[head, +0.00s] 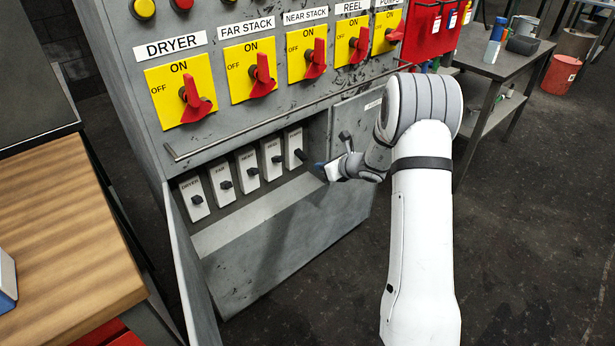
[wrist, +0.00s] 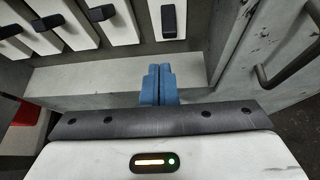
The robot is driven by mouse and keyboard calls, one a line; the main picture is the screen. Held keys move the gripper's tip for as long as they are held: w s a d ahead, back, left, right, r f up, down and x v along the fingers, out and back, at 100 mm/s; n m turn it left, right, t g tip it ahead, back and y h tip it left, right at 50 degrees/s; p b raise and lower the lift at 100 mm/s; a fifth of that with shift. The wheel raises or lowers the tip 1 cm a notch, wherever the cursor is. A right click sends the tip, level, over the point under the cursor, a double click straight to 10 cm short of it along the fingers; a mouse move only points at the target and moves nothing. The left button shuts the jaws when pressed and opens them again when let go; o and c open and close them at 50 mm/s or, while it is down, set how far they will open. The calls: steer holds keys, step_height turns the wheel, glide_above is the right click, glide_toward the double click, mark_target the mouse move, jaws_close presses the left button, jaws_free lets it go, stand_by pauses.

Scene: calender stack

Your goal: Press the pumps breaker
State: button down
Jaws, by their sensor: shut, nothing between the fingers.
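The pumps breaker (head: 294,142) is the rightmost of the row of pale breakers in the open lower compartment. Its label is too small to read here, but it lines up with the pumps switch at the end of the upper row. It has a dark toggle. In the wrist view the rightmost breaker (wrist: 167,22) shows its toggle at the top, beyond my fingertips. My gripper (head: 322,170) is at the compartment's right side, just right of and below that breaker. Its blue fingers (wrist: 158,84) are shut together and empty, apart from the toggle.
Several other breakers (head: 222,185) stand to the left. Red rotary switches on yellow plates (head: 262,75) line the panel above, over a long rail (head: 270,115). An open door (head: 187,260) hangs at the left. A wooden table (head: 60,230) and a grey workbench (head: 500,62) flank the cabinet.

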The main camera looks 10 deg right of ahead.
mark_target(301, 155)
step_height(301, 155, down, 9)
steer(key=d+t+y+b, duration=0.1)
steer(key=t+b, duration=0.3)
steer(key=b, duration=1.2)
steer(key=shift+y, duration=0.7)
steer(key=shift+w+r, duration=0.15)
steer(key=b+x, duration=0.3)
steer(key=x, duration=0.6)
steer(key=shift+w+a+r+b, duration=0.15)
steer(key=shift+w+a+b, duration=0.15)
steer(key=shift+w, duration=0.2)
steer(key=r, duration=0.2)
steer(key=s+r+b, duration=0.1)
steer(key=r, duration=0.1)
steer(key=shift+d, duration=0.4)
